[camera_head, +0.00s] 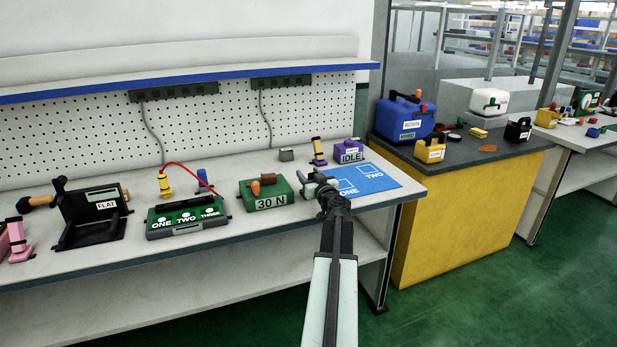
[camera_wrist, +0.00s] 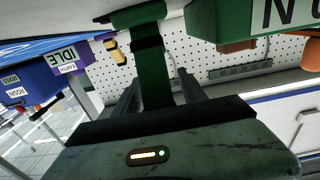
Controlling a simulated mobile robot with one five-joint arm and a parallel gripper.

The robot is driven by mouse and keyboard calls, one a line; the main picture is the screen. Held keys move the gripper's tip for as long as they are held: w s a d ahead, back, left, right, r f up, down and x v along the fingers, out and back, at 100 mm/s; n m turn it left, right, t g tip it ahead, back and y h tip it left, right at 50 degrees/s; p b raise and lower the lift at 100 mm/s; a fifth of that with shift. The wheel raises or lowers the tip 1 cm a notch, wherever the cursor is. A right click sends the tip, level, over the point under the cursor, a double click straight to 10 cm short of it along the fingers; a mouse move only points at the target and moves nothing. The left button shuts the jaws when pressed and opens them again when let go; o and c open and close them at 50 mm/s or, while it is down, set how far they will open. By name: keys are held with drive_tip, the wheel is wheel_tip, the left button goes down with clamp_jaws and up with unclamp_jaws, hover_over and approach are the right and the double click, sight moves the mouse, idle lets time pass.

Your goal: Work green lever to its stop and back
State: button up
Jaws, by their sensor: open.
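The green lever (camera_wrist: 153,60) shows in the wrist view as a dark green upright bar with a wider green part at its table end. My gripper (camera_wrist: 158,79) is open, with one finger on each side of the bar. I cannot tell whether either finger touches it. In the head view my gripper (camera_head: 320,183) is at the table's right part, between the green 30 N box and the blue mat. It mostly hides the lever there.
The green 30 N box (camera_head: 266,192) stands close on the left. The blue mat (camera_head: 372,189) lies right, with the purple IDLE box (camera_head: 349,151) behind. A green ONE-TWO-THREE panel (camera_head: 187,217) and black FLAT fixture (camera_head: 92,216) stand further left.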

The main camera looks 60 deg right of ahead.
clamp_jaws()
drive_tip(key=shift+a, duration=0.1)
idle(1.2)
